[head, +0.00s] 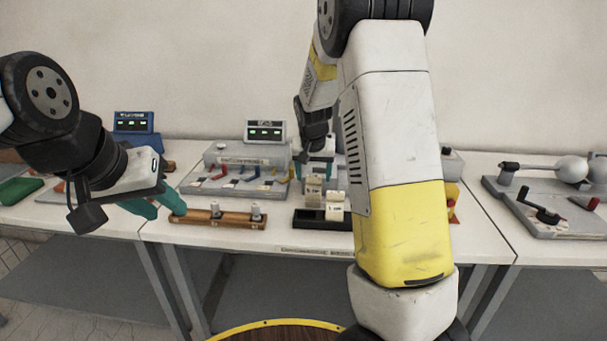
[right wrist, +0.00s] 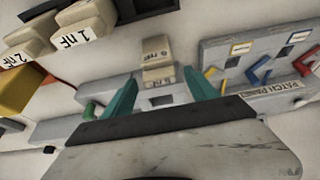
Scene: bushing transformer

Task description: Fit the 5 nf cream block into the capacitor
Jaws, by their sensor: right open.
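The 5 nF cream block (head: 313,187) stands upright behind the left end of the black tray in the head view. In the right wrist view the 5 nF block (right wrist: 157,59) shows just beyond and between the fingertips, with gaps on both sides. My right gripper (right wrist: 160,82) is open. A grey housing with a dark slot (right wrist: 160,101), likely the capacitor, lies by the block; I cannot tell whether the block is seated in it. In the head view my right gripper (head: 317,158) is just behind the block. My left gripper (head: 160,205) hangs at the left, fingers seen side-on.
The black tray (head: 306,219) holds a 1 nF block (head: 334,202); a 2 nF block (right wrist: 25,50) shows in the wrist view. A patch panel (head: 236,184) stands left, a wooden rack (head: 215,221) in front. My right arm hides the right part of the bench.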

